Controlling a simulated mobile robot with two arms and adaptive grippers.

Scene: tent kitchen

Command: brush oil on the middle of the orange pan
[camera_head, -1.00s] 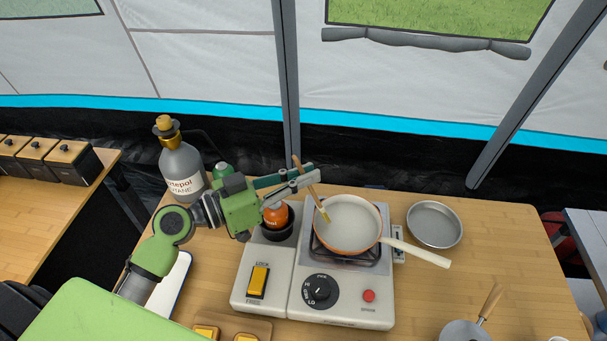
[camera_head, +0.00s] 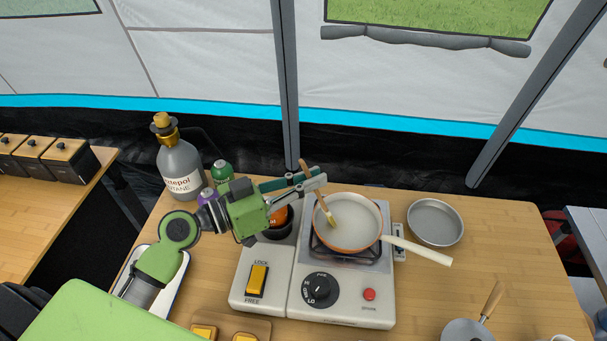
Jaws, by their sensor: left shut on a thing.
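The orange pan (camera_head: 352,240) sits on the burner of the white stove (camera_head: 310,301), with its pale inside facing up and its light handle pointing right. My left gripper (camera_head: 314,184) is shut on the brush (camera_head: 323,207), which has a wooden handle and yellowish bristles. The brush is tilted, with its bristles low over the left part of the pan's inside. I cannot tell whether the bristles touch the surface. My right gripper is not in view.
A grey metal dish (camera_head: 435,221) lies right of the stove. A grey bottle (camera_head: 178,169) and a green bottle (camera_head: 221,171) stand behind my left arm. A small pot (camera_head: 467,330) is at the front right. The table's right side has free room.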

